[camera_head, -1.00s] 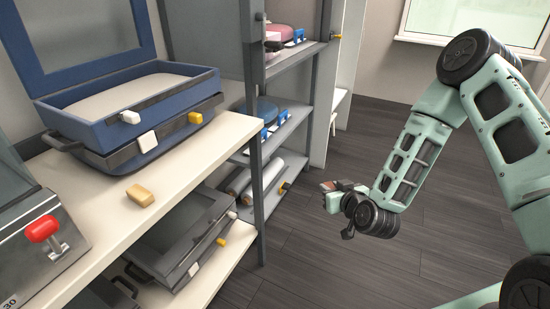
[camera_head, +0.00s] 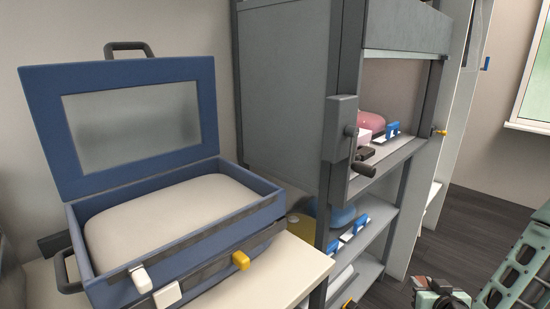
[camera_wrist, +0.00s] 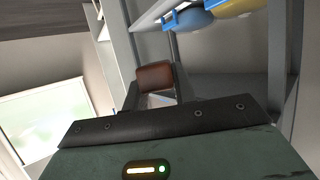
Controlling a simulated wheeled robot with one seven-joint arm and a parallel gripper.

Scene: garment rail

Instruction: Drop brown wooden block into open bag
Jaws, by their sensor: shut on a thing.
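A brown block (camera_wrist: 155,77) shows in the wrist view, just past the dark front edge of my gripper (camera_wrist: 158,98), which is shut on it. In the head view my gripper (camera_head: 438,292) is at the lower right edge, partly cut off, too small there to make out the block clearly. A blue case (camera_head: 215,242) stands open on the left counter, its lid raised and a pale padded filling inside. It is the only open bag-like thing I see. My gripper is far to its right, clear of it.
A grey shelf unit (camera_head: 290,85) stands between the case and my gripper. Its shelves hold a pink item (camera_head: 372,118) and a blue rounded item (camera_head: 343,215). Open dark floor (camera_head: 485,210) lies at the right.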

